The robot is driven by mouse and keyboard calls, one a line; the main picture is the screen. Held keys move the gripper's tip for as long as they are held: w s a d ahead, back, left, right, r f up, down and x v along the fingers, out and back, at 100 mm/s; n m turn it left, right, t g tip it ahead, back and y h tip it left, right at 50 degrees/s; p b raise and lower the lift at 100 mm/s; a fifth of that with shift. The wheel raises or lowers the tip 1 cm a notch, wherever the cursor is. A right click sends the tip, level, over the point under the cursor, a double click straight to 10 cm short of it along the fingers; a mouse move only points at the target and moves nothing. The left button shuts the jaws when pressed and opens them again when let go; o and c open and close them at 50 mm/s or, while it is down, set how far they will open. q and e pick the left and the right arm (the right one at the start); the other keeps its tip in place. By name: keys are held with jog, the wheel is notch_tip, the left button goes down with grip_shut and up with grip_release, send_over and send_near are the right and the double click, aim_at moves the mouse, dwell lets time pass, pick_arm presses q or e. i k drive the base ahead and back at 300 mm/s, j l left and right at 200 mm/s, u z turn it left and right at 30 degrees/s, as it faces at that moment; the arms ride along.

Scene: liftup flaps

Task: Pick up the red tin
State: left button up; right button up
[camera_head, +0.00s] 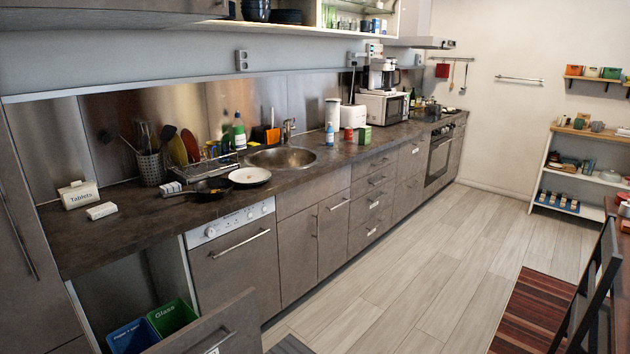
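A small red tin (348,134) appears to stand upright on the dark kitchen counter (330,163), past the sink. It is small in the view. A green box (364,135) stands just to its right, and a blue-and-white bottle (330,134) is to its left. A white container (332,113) and a white appliance stand behind it. Neither of my grippers shows in the head view.
The sink (281,158), a frying pan (206,188) and a white plate (249,176) are on the nearer counter. An open drawer front (215,330) juts out at lower left beside the bins. A striped rug and chair are at lower right. The middle floor is clear.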

aim_at(348, 131)
jog(key=i+l+z, duration=0.45)
jog(key=i, duration=0.35)
jog(key=i+z, duration=0.4)
jog(key=i, duration=2.95)
